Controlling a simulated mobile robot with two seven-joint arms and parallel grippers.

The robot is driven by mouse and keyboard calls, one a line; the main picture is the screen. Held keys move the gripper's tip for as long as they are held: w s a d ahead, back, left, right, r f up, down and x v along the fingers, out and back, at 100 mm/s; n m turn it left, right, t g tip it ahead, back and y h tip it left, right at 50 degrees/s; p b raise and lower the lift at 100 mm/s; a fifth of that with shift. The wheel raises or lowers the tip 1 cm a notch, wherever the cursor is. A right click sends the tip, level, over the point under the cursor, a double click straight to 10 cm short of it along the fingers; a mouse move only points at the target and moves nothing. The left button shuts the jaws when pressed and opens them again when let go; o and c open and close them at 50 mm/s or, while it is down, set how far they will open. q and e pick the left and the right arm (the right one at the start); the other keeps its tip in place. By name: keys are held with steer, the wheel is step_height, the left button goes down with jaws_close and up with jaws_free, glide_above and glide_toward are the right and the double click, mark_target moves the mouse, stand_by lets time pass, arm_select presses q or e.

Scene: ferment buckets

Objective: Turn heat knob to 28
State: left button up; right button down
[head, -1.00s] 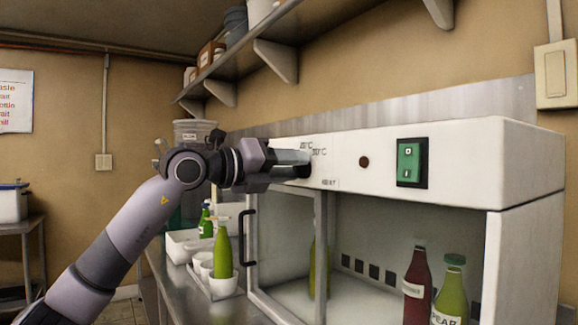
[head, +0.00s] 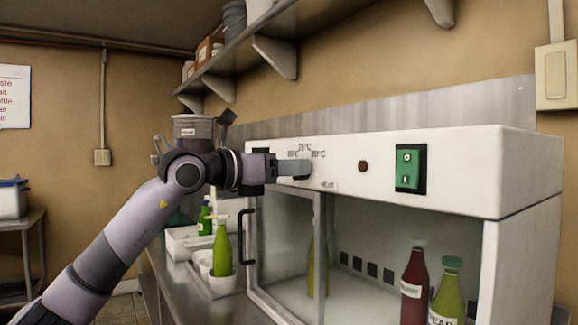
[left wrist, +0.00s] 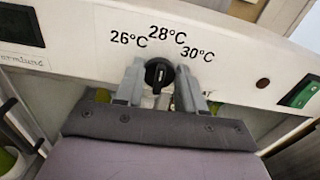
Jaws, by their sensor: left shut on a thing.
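The black heat knob (left wrist: 159,73) is on the white front panel of the cabinet, below the printed marks 26°C, 28°C (left wrist: 167,33) and 30°C. A pale line shows on the knob face; it looks close to upright, but its exact setting is too small to read. My left gripper (head: 304,169) reaches the panel from the left. In the left wrist view its two grey fingers (left wrist: 159,88) lie on either side of the knob, shut on it. In the head view the fingers hide the knob. My right gripper is out of view.
The white cabinet (head: 520,160) has a round dark red light (head: 362,166) and a green switch (head: 410,168) to the right of the knob. Bottles stand inside it.

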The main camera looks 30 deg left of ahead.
arm_select(q)
steer(key=shift+m, duration=0.3)
steer(key=o, duration=1)
steer(key=b+v, duration=0.2)
steer(key=v, duration=0.5)
steer(key=shift+s, duration=0.1)
